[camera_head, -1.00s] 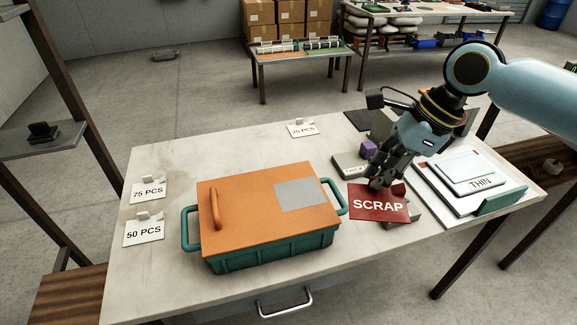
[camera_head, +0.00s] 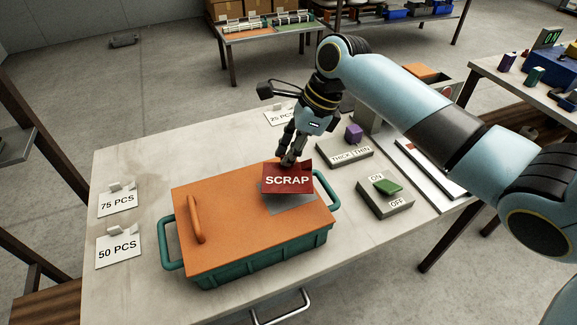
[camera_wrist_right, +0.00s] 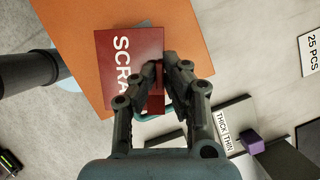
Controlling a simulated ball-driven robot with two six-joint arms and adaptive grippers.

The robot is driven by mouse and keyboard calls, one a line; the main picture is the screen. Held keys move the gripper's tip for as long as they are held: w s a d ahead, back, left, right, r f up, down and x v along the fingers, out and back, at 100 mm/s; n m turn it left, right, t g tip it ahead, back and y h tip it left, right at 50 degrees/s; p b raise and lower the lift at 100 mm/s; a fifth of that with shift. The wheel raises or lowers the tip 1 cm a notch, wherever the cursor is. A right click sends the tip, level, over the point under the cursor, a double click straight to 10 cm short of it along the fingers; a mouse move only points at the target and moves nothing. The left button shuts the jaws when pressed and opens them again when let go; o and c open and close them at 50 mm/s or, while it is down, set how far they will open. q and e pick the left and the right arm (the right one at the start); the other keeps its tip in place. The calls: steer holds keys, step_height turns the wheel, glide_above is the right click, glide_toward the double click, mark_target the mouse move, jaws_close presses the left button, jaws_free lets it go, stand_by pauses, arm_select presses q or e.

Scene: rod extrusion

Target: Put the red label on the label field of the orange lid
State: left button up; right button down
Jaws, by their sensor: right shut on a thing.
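The red label (camera_head: 287,181), marked SCRAP, is held by my right gripper (camera_head: 290,162) at its far edge. The label is over the right part of the orange lid (camera_head: 235,212), in front of the grey label field (camera_head: 291,204). The field's near part shows below the label, and the rest is hidden. I cannot tell whether the label touches the lid. In the right wrist view the fingers (camera_wrist_right: 162,68) are shut on the label (camera_wrist_right: 128,65), above the lid (camera_wrist_right: 62,22). The lid sits on a green crate with an upright orange handle. My left gripper is not in view.
A THICK/THIN switch box (camera_head: 345,154) and an ON/OFF switch box (camera_head: 385,198) stand right of the crate. Cards marked 75 PCS (camera_head: 117,202), 50 PCS (camera_head: 118,248) and 25 PCS (camera_head: 279,117) stand around the table.

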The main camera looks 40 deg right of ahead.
steer(key=shift+a+f, duration=0.1)
steer(key=shift+f, duration=0.3)
step_height(320, 180, down, 3)
steer(key=shift+r, duration=0.2)
steer(key=shift+f, duration=0.35)
steer(key=c, duration=1.4)
jaws_free()
steer(key=shift+c, duration=0.2)
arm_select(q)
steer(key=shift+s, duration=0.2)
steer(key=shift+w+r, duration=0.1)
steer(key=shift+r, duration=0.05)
arm_select(e)
steer(key=v, duration=1.2)
